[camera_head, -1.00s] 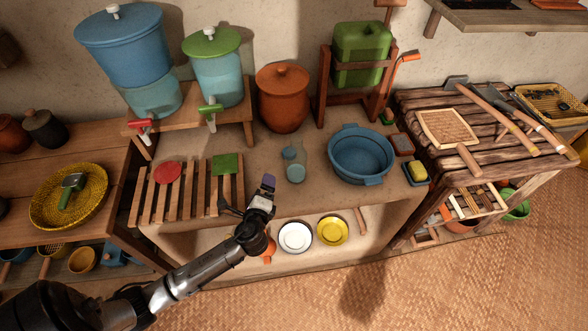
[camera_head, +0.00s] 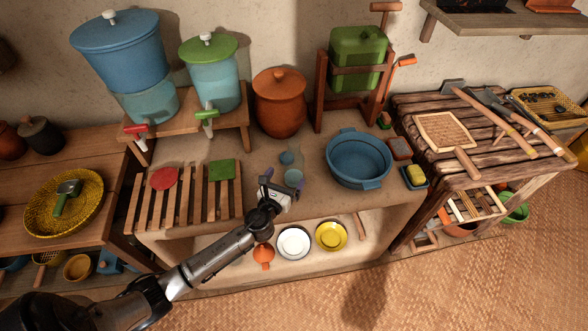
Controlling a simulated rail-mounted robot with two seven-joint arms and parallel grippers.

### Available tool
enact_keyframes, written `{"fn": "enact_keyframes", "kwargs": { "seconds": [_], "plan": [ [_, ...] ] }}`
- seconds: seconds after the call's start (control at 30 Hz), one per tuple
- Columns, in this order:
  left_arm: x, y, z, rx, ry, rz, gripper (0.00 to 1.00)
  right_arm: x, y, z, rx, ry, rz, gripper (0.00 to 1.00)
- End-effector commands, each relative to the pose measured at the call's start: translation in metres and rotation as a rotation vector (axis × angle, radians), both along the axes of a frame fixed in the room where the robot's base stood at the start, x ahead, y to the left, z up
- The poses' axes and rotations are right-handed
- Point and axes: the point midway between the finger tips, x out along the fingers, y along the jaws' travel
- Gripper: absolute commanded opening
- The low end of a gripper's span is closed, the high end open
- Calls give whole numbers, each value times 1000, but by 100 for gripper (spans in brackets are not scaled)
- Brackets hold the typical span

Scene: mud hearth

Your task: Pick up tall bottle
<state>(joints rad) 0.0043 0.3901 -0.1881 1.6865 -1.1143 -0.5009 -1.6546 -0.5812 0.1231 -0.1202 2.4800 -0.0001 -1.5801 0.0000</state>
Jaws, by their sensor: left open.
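My left gripper (camera_head: 282,182) is open and appears empty, just in front of this thing in the picture. Its two fingers are spread left and right and point toward the wall. I cannot tell whether they touch anything. My right gripper is out of view.
The blue basin (camera_head: 359,157) is to the right, the slatted rack (camera_head: 197,196) to the left and a clay pot (camera_head: 280,103) behind. White (camera_head: 293,242) and yellow (camera_head: 331,236) dishes lie below.

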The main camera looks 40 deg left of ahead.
Motion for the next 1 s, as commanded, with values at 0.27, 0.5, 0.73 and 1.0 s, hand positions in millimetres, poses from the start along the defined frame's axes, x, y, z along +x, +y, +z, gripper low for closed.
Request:
{"fn": "enact_keyframes", "kwargs": {
  "seconds": [0.27, 0.5, 0.73, 1.0],
  "plan": [
    [22, 6, 0, 0, 0, -1, 100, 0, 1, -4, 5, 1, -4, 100],
    [42, 13, 1, 0, -2, 1, 100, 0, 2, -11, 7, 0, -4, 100],
    [67, 21, 2, -1, 0, 1, 100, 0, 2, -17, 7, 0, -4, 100],
    [72, 22, 3, -1, 1, -1, 100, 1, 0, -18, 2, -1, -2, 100]
  ]
}}
